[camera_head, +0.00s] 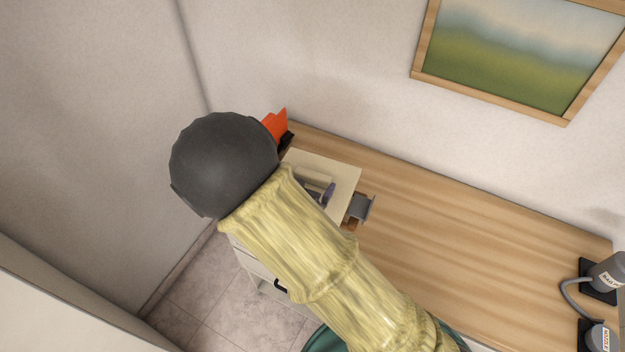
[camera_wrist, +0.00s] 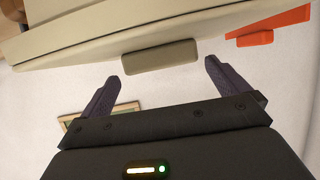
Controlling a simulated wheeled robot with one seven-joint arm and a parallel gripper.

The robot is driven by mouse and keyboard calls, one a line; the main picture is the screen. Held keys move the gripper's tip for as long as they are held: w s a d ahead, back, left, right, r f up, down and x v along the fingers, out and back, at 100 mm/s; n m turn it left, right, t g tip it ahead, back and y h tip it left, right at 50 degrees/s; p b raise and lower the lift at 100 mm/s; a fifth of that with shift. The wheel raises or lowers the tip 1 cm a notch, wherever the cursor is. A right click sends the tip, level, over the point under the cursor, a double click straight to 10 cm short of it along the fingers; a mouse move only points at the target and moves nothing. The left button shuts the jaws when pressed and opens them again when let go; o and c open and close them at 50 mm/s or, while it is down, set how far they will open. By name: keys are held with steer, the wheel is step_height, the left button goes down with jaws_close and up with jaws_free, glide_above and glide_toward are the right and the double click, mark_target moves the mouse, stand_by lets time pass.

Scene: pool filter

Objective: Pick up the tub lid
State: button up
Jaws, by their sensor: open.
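A cream, flat-topped piece that looks like the tub lid (camera_head: 345,171) is at the left end of the wooden counter in the head view, partly hidden by my arm. In the wrist view the cream lid (camera_wrist: 90,38) spans the top, with a grey-beige block-like grip (camera_wrist: 160,57) on its near side. My gripper (camera_wrist: 162,76) is open, with its two dark purple fingers apart and the grip between and just beyond their tips. No clear contact shows. In the head view only a bit of my gripper (camera_head: 327,193) shows beside my arm.
An orange piece (camera_head: 278,124) stands behind the lid by the wall. A grey block (camera_head: 360,207) sits right of the lid. Grey labelled containers with a hose (camera_head: 607,273) are at the far right. The counter (camera_head: 460,240) between is clear. A framed picture (camera_head: 520,55) hangs above.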

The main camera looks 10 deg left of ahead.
mark_target(311, 176)
steer(key=p+x, duration=0.1)
steer(key=x, duration=0.3)
steer(key=shift+w+f, duration=0.2)
steer(key=shift+w, duration=0.15)
steer(key=shift+s, duration=0.1)
steer(key=shift+c, duration=0.2)
steer(key=c, duration=0.8)
steer(key=shift+r, duration=0.15)
step_height(311, 176, up, 10)
steer(key=shift+f+b, duration=0.15)
steer(key=shift+b, duration=0.15)
